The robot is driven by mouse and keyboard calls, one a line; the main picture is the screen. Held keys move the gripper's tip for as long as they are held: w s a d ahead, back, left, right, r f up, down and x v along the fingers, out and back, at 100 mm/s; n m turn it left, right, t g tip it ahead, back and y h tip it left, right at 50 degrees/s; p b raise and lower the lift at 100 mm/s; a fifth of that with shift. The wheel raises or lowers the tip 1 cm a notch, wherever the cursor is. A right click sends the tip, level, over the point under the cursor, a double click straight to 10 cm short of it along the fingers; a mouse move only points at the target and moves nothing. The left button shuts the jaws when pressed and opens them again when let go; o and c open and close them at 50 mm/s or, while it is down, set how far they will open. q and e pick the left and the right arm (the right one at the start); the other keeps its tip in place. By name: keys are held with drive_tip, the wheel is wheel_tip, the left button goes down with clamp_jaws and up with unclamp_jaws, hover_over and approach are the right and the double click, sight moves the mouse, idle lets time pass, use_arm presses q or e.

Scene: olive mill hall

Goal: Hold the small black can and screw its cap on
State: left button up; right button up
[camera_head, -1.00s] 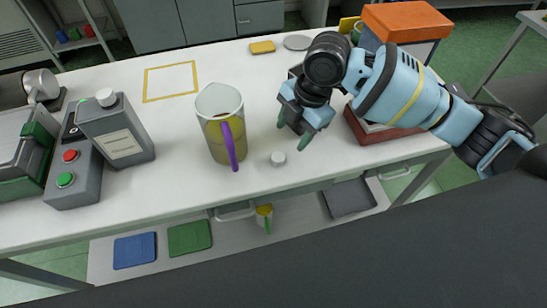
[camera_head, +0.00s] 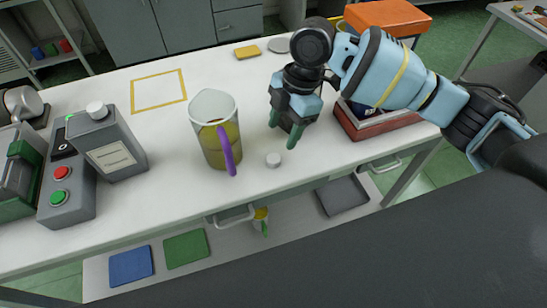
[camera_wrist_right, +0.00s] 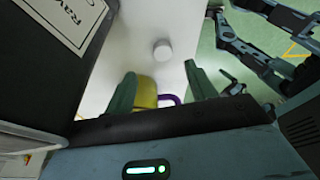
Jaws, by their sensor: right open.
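Dark arm parts (camera_wrist_right: 265,45) show at upper right there; no left gripper is clear.
A clear jug (camera_head: 212,130) with yellow liquid and a purple handle stands left of my right gripper. A grey can (camera_head: 112,150) and a button box (camera_head: 65,190) are farther left. An orange-topped stack (camera_head: 385,15) stands right. The yellow outlined square (camera_head: 158,92) is empty.

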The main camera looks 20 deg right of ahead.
sight(274, 158)
drive_tip(key=shift+x, duration=1.25)
drive_tip(key=shift+s+x, duration=0.1)
drive_tip(key=shift+x, duration=1.2)
drive_tip(key=shift+s+x, duration=0.15)
drive_tip(key=shift+x, duration=1.15)
drive_tip(key=shift+a, duration=0.1)
drive_tip(key=shift+r, duration=0.1)
drive_tip(key=c, duration=1)
